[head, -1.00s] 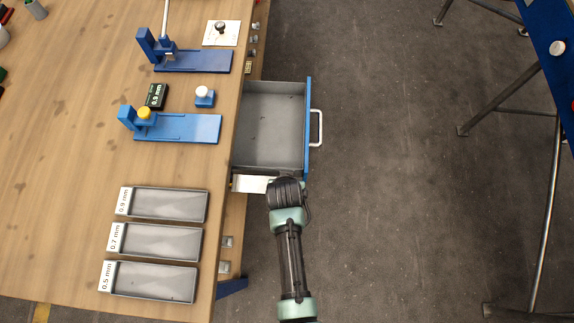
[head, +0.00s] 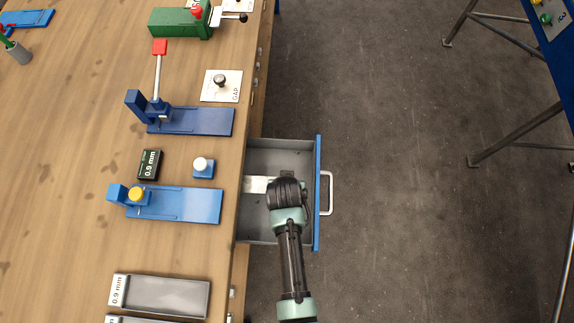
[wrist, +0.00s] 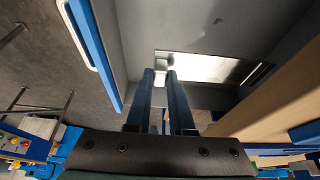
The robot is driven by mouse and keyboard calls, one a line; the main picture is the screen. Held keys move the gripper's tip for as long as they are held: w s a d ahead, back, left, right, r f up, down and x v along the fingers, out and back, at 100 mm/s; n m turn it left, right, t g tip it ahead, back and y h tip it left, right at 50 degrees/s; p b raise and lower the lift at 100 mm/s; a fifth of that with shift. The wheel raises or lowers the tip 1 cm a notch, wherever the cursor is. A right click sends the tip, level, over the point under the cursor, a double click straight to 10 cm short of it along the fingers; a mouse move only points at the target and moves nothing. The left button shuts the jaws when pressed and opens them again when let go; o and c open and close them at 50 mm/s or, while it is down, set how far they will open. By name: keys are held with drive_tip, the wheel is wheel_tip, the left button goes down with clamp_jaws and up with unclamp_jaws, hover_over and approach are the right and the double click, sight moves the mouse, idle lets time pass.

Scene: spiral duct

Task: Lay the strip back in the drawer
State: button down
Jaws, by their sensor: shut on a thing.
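The strip (head: 256,184) is a thin, shiny metal piece. My gripper (head: 284,178) is shut on its right end and holds it level over the open drawer. In the wrist view, the strip (wrist: 208,68) reaches right from my fingertips (wrist: 160,74) across the drawer's grey inside. The drawer (head: 280,144) is grey with a blue front and a pale handle (head: 328,193). I cannot tell whether the strip touches the drawer floor. My wrist hides part of the drawer and the gripped end.
The wooden bench (head: 70,190) lies left of the drawer. On it are two blue fixtures (head: 195,121), a dark 0.9 mm block (head: 149,164), a white-knobbed blue block (head: 203,168) and a grey labelled tray (head: 165,296). Open floor (head: 420,230) lies right of the drawer.

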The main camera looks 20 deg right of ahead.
drive_tip(key=shift+s+f+b, duration=0.2)
drive_tip(key=shift+f+b, duration=0.55)
drive_tip(key=shift+f, duration=0.05)
wheel_tip(320, 180, down, 6)
drive_tip(key=b, duration=0.5)
drive_tip(key=shift+w, duration=0.1)
drive_tip(key=shift+r, duration=0.1)
drive_tip(key=shift+c, duration=0.8)
unclamp_jaws()
wheel_tip(320, 180, up, 7)
drive_tip(key=p, duration=0.6)
drive_tip(key=shift+p, duration=0.4)
